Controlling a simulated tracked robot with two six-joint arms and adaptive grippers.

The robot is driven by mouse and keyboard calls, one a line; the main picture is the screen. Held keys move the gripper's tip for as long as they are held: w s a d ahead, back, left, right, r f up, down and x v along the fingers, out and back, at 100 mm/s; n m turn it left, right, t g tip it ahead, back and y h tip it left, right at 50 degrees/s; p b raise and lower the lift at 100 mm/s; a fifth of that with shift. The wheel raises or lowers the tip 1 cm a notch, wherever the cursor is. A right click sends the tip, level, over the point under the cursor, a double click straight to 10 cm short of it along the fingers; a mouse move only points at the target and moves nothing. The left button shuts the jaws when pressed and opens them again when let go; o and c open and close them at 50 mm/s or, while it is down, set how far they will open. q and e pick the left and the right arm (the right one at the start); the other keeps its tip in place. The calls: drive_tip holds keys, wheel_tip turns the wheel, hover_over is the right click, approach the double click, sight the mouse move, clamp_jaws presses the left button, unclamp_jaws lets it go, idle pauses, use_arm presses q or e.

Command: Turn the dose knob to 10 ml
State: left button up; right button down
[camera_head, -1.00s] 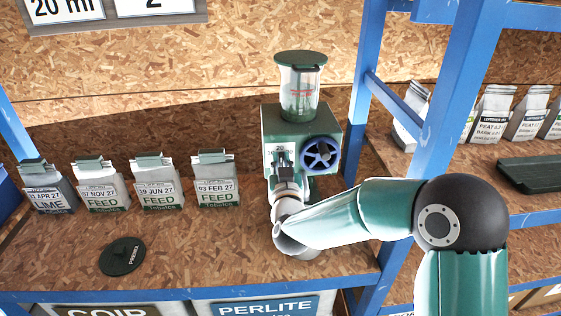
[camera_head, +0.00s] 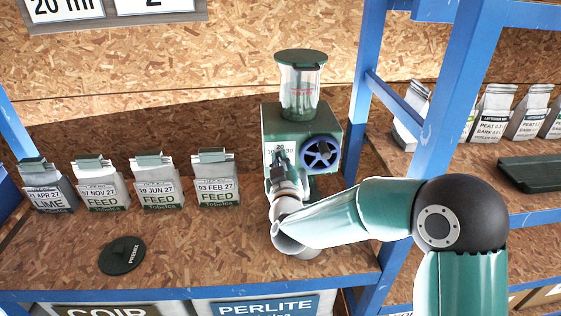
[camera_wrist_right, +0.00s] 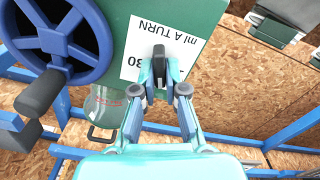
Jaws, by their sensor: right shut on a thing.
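The dosing machine (camera_head: 327,128) is a green box with a clear, green-lidded hopper (camera_head: 300,92) on top. Its white dial card (camera_head: 271,150) reads 20 at the top, with 10 to the left and 30 to the right. My right gripper (camera_head: 281,163) is at the front of this card, shut on the dose knob. In the right wrist view the dark knob (camera_wrist_right: 160,64) stands between the fingertips (camera_wrist_right: 160,88), against the card (camera_wrist_right: 137,52). The fingers cover part of the card, and I cannot read the knob's exact pointing. My left gripper is out of view.
A blue handwheel (camera_head: 320,153) sits just right of the knob; its grey crank handle (camera_wrist_right: 38,94) shows close in the wrist view. Several feed and lime bags (camera_head: 215,180) stand left. A dark premix lid (camera_head: 122,256) lies on the shelf. A blue post (camera_head: 448,100) stands right.

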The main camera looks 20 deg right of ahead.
drive_tip(key=n, duration=0.4)
drive_tip(key=shift+a+n, duration=0.2)
drive_tip(key=shift+n, duration=0.1)
drive_tip(key=shift+a+f+n+p, duration=0.15)
drive_tip(key=shift+n+p, duration=0.35)
drive_tip(key=shift+n, duration=1.1)
drive_tip(key=c, duration=1.2)
unclamp_jaws()
drive_tip(key=shift+w+f, duration=0.1)
drive_tip(key=v, duration=1.2)
drive_tip(key=shift+f, duration=0.1)
